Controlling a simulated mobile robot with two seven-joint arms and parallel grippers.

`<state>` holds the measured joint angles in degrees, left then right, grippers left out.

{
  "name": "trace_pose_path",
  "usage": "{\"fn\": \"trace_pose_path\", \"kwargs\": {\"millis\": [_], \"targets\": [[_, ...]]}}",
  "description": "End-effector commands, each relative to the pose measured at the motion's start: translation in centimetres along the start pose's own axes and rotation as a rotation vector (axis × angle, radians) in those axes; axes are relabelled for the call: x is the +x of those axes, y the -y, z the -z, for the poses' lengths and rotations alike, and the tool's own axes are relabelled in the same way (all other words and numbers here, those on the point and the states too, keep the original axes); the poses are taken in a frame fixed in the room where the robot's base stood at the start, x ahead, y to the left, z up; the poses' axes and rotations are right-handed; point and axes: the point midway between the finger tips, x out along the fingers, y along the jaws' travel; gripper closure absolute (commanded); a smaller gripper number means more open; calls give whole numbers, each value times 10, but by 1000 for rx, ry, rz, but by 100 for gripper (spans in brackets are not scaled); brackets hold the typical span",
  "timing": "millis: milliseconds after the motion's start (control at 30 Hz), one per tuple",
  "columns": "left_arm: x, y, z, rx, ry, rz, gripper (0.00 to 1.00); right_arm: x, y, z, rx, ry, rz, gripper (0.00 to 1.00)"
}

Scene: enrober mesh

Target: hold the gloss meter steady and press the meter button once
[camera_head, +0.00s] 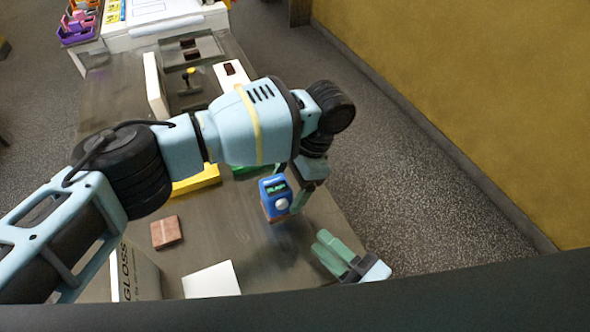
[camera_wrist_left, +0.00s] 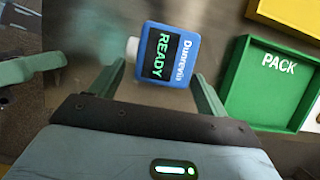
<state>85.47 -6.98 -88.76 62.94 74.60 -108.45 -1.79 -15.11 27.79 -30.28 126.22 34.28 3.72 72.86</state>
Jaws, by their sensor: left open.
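The gloss meter (camera_head: 275,196) is a small blue box with a dark screen and a white round button on its side. In the left wrist view the meter (camera_wrist_left: 170,55) reads READY, and its button (camera_wrist_left: 132,49) points left. A brownish edge shows under it in the head view. My left gripper (camera_head: 304,188) is open, with its fingers to either side of the meter in the wrist view; I see no clear contact. My right gripper (camera_head: 328,250) has its pale green fingers close together, apparently shut and empty, below and right of the meter, apart from it.
A brown tile (camera_head: 166,232) and a white sheet (camera_head: 211,280) lie on the table. A box marked GLOSS (camera_head: 137,275) stands at the front left. A green PACK tray (camera_wrist_left: 240,82) and a yellow tray (camera_head: 197,180) are near the meter. The table's right edge is close.

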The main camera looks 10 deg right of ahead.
Motion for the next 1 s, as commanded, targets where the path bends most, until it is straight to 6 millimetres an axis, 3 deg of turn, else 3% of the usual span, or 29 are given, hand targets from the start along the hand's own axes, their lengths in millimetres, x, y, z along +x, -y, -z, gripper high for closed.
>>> {"fn": "trace_pose_path", "kwargs": {"millis": [200, 533, 967, 1000], "targets": [[18, 0, 0, -1, 1, 1, 24, 0, 0, 0, 0, 0, 0, 64], [21, 0, 0, -1, 0, 1, 24, 0, 0, 0, 0, 0, 0, 64], [21, 0, 0, -1, 0, 1, 78, 0, 0, 0, 0, 0, 0, 64], [21, 0, 0, -1, 0, 1, 78, 0, 0, 0, 0, 0, 0, 69]]}}
